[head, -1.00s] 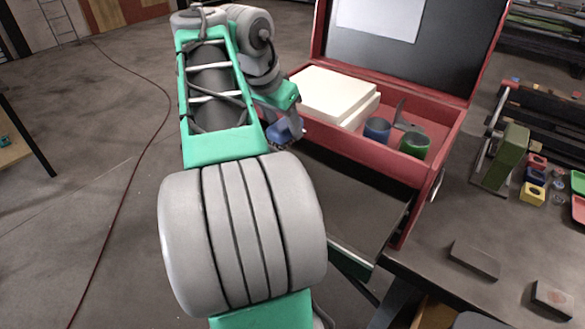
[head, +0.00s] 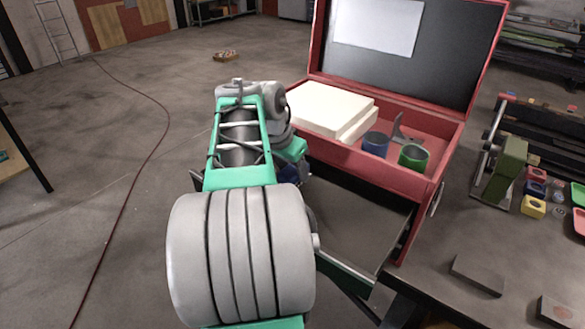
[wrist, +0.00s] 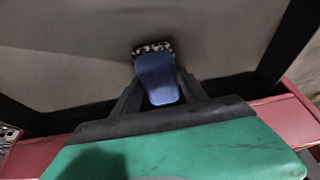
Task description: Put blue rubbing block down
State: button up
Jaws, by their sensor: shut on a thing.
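The blue rubbing block (wrist: 156,75) sits between the two dark fingers of my gripper (wrist: 160,92) in the wrist view. It has a smooth blue body and a speckled black-and-white end pointing away from the gripper. My gripper is shut on it. Beyond the block lies the plain grey floor of an open drawer (wrist: 75,55). I cannot tell whether the block touches that floor. In the head view, my arm hides most of the gripper and block at the left end of the open drawer (head: 365,225).
The drawer belongs to a red case (head: 400,183) with a raised lid. A white block stack (head: 325,108), a blue cup (head: 375,144) and a green cup (head: 413,157) stand in its upper tray. The visible drawer floor is clear. A grey slab (head: 477,275) lies on the worktop.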

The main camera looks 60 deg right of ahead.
jog(key=o, duration=1.2)
jog(key=shift+f, duration=0.1)
jog(key=shift+a+r, duration=0.1)
jog(key=shift+r, duration=0.4)
jog(key=s+p+v, duration=0.1)
jog(key=p+v, duration=0.1)
jog(key=v, duration=0.9)
jog(key=w+a+f+n+t, duration=0.35)
jog(key=w+a+n, duration=0.65)
jog(key=a, duration=0.4)
jog(key=a+f+n+y, duration=0.1)
jog(key=a+f+n, duration=0.2)
jog(key=a, duration=0.5)
jog(key=a+f+n+t+y, duration=0.1)
jog(key=a+f+n+y, duration=0.1)
jog(key=a, duration=0.5)
jog(key=w+a+f+n+y, duration=0.1)
jog(key=a+f+n, duration=0.3)
jog(key=a, duration=0.4)
jog(key=shift+w+a+f+n+t+y, duration=0.1)
jog(key=shift+a+f+n+t+y, duration=0.2)
jog(key=shift+n+t, duration=0.1)
